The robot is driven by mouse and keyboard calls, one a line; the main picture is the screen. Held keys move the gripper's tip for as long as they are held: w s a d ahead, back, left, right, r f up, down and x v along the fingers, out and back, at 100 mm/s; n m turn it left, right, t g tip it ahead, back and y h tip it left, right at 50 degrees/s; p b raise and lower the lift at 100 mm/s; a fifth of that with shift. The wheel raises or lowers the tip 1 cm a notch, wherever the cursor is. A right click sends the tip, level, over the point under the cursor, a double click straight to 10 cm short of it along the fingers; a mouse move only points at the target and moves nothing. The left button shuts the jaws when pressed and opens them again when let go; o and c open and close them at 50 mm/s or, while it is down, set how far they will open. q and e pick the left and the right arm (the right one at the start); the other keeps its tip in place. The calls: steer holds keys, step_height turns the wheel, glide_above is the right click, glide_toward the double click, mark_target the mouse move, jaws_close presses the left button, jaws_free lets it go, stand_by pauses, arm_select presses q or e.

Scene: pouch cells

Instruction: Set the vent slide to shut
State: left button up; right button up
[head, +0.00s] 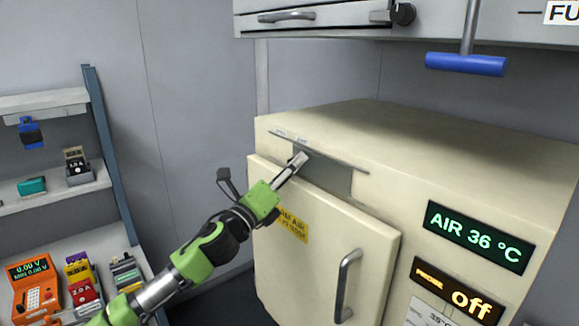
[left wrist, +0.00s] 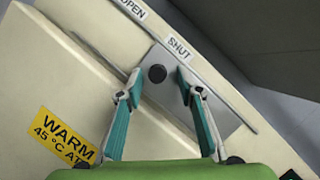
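The vent slide is a grey metal plate (head: 330,178) in a rail at the top front of the cream warm-air cabinet. In the left wrist view the plate (left wrist: 213,108) carries a round black knob (left wrist: 157,73). The knob sits opposite the SHUT label (left wrist: 180,48); the OPEN label (left wrist: 132,8) is further up and left. My left gripper (head: 299,159) is at the slide in the head view and hides the knob there. In the left wrist view its fingers (left wrist: 158,76) are open on both sides of the knob, with gaps visible. My right gripper is in neither view.
The cabinet door (head: 320,245) with its handle (head: 346,287) is below the slide. A cabinet with a blue-handled bar (head: 466,64) hangs above. Shelves (head: 50,190) with meters stand at the left. The cabinet top is clear.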

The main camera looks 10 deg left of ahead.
arm_select(q)
steer(key=shift+r, duration=0.15)
steer(key=v, duration=1.2)
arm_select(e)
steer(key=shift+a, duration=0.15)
arm_select(q)
steer(key=shift+d, duration=0.1)
